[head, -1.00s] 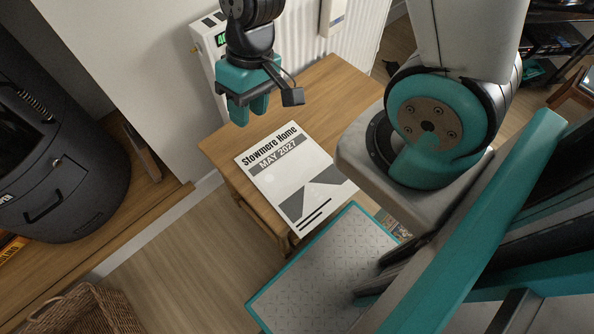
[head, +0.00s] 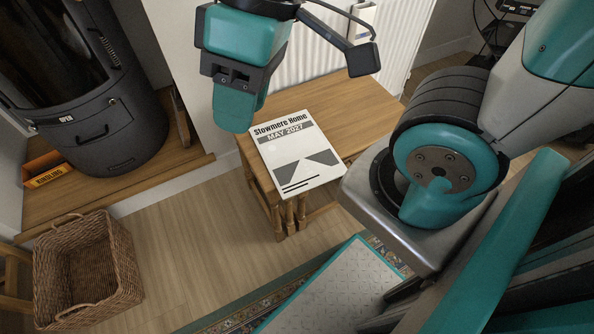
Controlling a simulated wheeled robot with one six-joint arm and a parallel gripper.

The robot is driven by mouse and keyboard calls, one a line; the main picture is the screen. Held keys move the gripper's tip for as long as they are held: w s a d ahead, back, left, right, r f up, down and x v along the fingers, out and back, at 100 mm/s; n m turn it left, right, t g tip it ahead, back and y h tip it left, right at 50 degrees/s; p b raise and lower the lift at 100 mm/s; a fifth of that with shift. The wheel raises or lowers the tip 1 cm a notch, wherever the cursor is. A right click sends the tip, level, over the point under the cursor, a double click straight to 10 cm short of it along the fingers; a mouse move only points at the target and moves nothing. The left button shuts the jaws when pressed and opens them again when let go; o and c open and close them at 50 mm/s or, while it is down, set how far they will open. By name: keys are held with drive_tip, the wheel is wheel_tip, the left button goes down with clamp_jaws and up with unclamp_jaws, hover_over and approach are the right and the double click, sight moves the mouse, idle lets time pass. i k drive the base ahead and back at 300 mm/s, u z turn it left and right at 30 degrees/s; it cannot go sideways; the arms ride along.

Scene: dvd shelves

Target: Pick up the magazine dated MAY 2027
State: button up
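The magazine (head: 295,158) lies flat on a small wooden table (head: 347,104). Its white cover reads "Stowmere Home" and "MAY 2027" over a grey graphic. Its near end reaches the table's front edge. My gripper (head: 236,108) is in the air at the upper left of the magazine in the picture, its teal fingers pointing down. It does not appear to touch the magazine. One finger hides most of the other, so the gap between them is unclear.
A black stove (head: 100,110) stands on a wooden hearth at the left, with a kindling box (head: 45,172). A wicker basket (head: 88,275) is on the floor at the lower left. A white radiator (head: 315,55) is behind the table. Bare floor lies between basket and table.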

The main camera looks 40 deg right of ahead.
sight(298, 158)
drive_tip(key=z, duration=0.1)
drive_tip(key=k, duration=1)
drive_tip(key=z, duration=0.35)
